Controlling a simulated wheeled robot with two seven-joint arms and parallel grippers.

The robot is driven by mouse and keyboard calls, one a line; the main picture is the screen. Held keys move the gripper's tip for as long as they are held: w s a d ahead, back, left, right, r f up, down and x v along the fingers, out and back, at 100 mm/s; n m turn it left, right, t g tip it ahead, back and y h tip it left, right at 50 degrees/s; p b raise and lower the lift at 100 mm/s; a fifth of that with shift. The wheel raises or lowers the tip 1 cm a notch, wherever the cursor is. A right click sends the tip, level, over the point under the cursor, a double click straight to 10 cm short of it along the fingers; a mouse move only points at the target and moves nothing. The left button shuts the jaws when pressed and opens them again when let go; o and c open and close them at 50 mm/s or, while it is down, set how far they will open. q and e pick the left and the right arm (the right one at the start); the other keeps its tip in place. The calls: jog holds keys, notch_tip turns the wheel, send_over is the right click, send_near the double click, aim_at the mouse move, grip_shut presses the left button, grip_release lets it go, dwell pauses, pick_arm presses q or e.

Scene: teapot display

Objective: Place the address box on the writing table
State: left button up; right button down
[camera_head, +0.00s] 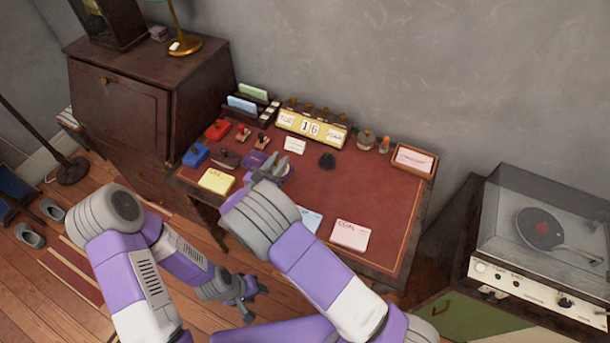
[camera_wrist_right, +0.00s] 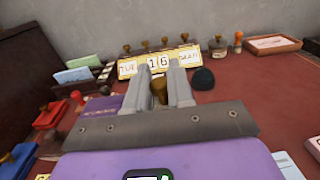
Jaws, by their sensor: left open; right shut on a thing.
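The writing table (camera_head: 375,190) has a dark red top with a gold border. My right gripper (camera_head: 268,172) is over its middle left, beside a purple pad or box (camera_wrist_right: 105,104). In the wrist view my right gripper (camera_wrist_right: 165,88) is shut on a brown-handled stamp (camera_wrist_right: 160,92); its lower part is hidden. My left gripper (camera_head: 244,302) is open and empty, low in front of the table. No thing is clearly marked as the address box; a shallow wooden tray with a pink card (camera_head: 408,160) lies at the back right of the table.
A perpetual calendar (camera_head: 311,128), card holders (camera_head: 252,100), a red pad (camera_head: 218,129), a blue pad (camera_head: 196,155) and a yellow note (camera_head: 217,181) stand on the table. A pink card (camera_head: 350,235) lies near its front. A record player (camera_head: 540,240) is at right. The table's right middle is clear.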

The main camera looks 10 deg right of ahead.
jog(key=f, duration=0.2)
jog(key=a+f+b, duration=0.1)
jog(key=f, duration=0.3)
jog(key=shift+w+a, duration=0.15)
jog(key=shift+w, duration=0.2)
notch_tip(320, 180, down, 4)
jog(key=shift+f+b, duration=0.1)
jog(key=shift+b, duration=0.6)
jog(key=shift+f, duration=0.1)
jog(key=c, duration=1)
grip_release()
